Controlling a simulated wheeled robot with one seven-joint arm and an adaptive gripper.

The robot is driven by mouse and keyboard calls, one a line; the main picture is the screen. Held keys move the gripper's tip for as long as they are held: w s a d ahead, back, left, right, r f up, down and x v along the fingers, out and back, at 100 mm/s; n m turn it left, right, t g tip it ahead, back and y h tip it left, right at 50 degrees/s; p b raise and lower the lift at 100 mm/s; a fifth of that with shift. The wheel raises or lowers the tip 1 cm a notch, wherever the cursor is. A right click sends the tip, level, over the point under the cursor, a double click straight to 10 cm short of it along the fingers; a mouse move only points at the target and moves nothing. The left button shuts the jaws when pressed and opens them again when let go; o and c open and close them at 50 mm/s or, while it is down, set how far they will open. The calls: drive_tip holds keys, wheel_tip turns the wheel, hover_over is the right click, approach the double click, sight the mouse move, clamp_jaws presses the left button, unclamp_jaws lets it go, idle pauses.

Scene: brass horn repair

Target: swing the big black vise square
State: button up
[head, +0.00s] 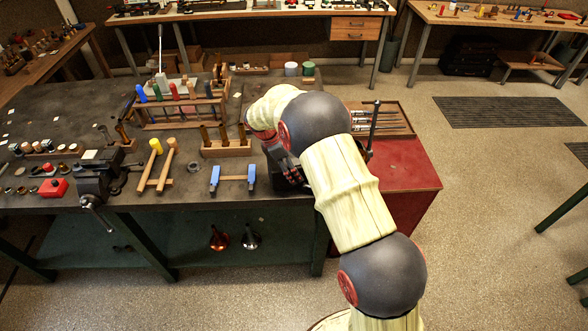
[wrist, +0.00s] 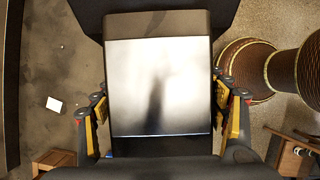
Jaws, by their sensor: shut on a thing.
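The big black vise fills the middle of the wrist view; its dark body (wrist: 158,22) carries a flat, bright metal top (wrist: 135,75). My gripper (wrist: 160,112) has a yellow-padded finger on each side of this block and is shut on it. In the head view my arm reaches to the right end of the dark bench. A dark part of the vise (head: 284,174) shows beside my arm there. My arm hides most of the vise and the fingertips in that view.
A smaller dark vise (head: 100,176) stands at the bench's front left. A blue-ended stand (head: 232,179), mallets (head: 160,165) and a wooden tool rack (head: 180,112) are on the bench (head: 75,225). A red cabinet (head: 410,175) is at right. Floor at right is open.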

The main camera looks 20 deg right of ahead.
drive_tip(key=shift+w+d+m+g+p, duration=0.2)
drive_tip(key=shift+w+m+g+p, duration=0.25)
drive_tip(key=shift+w+m, duration=0.6)
drive_tip(key=o, duration=1.7)
drive_tip(key=v, duration=1.2)
drive_tip(key=shift+d, duration=0.15)
